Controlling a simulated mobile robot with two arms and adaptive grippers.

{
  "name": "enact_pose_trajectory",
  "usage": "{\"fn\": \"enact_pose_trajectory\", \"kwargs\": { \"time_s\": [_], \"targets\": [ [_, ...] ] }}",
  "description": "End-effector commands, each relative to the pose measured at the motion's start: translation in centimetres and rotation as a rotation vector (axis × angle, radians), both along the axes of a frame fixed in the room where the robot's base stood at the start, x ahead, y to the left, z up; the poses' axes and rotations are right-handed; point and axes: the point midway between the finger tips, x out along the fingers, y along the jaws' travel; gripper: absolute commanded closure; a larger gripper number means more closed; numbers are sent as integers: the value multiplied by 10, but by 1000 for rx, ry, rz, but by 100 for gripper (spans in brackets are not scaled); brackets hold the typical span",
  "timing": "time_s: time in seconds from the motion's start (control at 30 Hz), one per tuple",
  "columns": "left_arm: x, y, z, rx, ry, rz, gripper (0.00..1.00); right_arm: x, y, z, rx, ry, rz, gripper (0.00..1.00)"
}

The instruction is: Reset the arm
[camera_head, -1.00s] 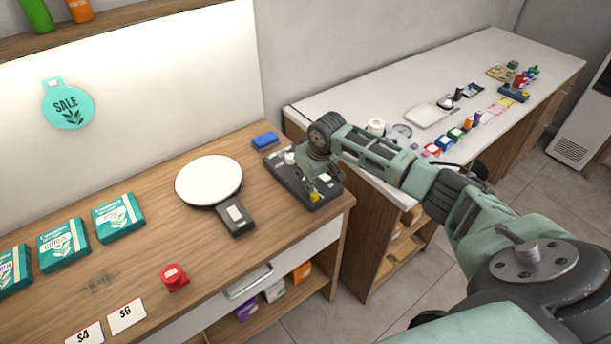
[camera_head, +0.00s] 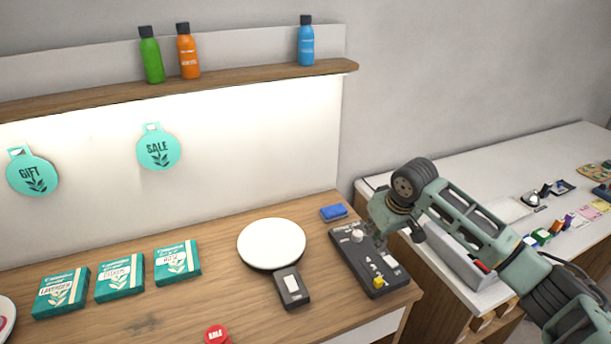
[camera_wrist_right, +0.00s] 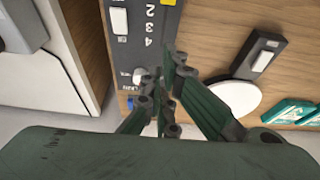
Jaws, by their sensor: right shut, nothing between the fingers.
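My right arm comes in from the right in the head view. Its gripper (camera_head: 380,236) is over the far right part of the dark control panel (camera_head: 362,262) on the wooden counter. In the right wrist view the gripper (camera_wrist_right: 168,92) shows with its fingers together and nothing between them. The panel (camera_wrist_right: 146,50) lies beyond the fingertips there, with printed numbers, a white switch and a round knob. In the head view the panel bears a white knob, white switches and a yellow part. I cannot tell whether the fingertips touch the panel. My left gripper is not in view.
A round white scale (camera_head: 271,243) stands left of the panel, with a blue block (camera_head: 333,213) behind. Several green boxes (camera_head: 119,276) and a red item (camera_head: 217,335) are on the counter. A shelf (camera_head: 200,88) holds bottles. A white counter (camera_head: 470,178) with small items stands right.

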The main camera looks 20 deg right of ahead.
Motion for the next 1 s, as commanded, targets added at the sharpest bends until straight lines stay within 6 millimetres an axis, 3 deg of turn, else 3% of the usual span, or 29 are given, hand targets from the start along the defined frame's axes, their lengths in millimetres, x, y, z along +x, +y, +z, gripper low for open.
{"fn": "enact_pose_trajectory", "kwargs": {
  "time_s": [0.13, 0.27, 0.4, 0.6, 0.77, 1.0],
  "targets": [
    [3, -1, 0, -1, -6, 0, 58, -4, 8, -7, -1, 5, 18, 100],
    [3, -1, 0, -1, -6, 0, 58, -24, 46, -41, -8, 23, 99, 100],
    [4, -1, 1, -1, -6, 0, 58, -70, 108, -88, -3, 30, 222, 100],
    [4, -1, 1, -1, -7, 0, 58, -148, 174, -125, 24, 8, 307, 100],
    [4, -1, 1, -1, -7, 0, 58, -208, 197, -132, 37, -8, 285, 100],
    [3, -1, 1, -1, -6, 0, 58, -264, 194, -128, 19, -5, 207, 100]
  ]
}}
